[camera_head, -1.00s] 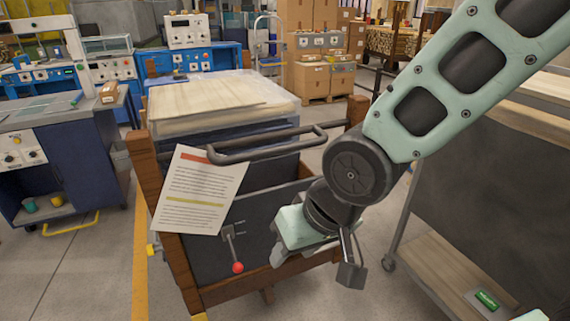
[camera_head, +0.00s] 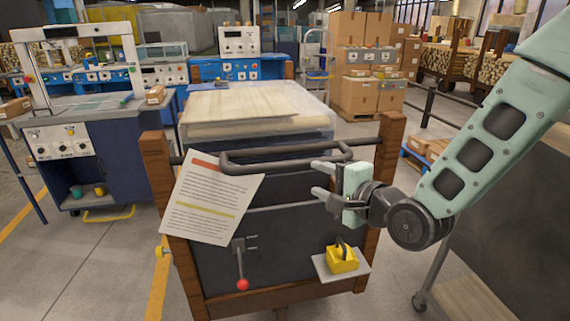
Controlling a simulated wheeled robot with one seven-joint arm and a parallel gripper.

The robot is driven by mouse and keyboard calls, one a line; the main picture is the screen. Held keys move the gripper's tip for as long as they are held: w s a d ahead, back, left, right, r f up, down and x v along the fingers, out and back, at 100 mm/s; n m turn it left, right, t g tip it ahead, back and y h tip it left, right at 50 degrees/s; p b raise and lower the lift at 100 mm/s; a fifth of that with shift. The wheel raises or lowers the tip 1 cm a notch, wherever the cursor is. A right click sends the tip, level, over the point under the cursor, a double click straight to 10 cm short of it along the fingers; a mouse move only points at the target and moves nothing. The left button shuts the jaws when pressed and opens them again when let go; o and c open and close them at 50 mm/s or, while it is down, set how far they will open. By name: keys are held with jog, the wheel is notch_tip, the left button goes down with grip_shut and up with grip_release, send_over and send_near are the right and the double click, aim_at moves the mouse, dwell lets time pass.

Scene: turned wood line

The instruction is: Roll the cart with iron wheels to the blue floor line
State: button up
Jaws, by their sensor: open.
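The cart (camera_head: 155,165) stands in front of me, with wooden corner posts, dark panels and a pale board stack on top. Its wheels are hidden, so I cannot tell if they are iron. A black bar handle (camera_head: 270,164) crosses its near end. A red-knobbed lever (camera_head: 241,270) hangs on the lower front panel. My gripper (camera_head: 318,179) is open at the right part of the handle, fingers pointing left. I cannot tell whether the fingers touch or straddle the bar. No blue floor line is in view.
A printed sheet (camera_head: 212,198) hangs on the cart's front left. A yellow block (camera_head: 342,259) sits on a small grey plate low right. A blue workbench (camera_head: 105,160) stands left, a grey-framed trolley (camera_head: 432,275) right, and cardboard boxes (camera_head: 366,60) behind. A yellow floor line (camera_head: 158,285) runs left of the cart.

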aim_at(281, 164)
jog(key=p+x, duration=0.1)
jog(key=x, duration=1.3)
jog(key=shift+w+a+f+p, duration=0.1)
jog(key=shift+w+a+p, duration=0.15)
jog(key=shift+w+p, duration=0.1)
jog(key=shift+s, duration=0.1)
grip_shut()
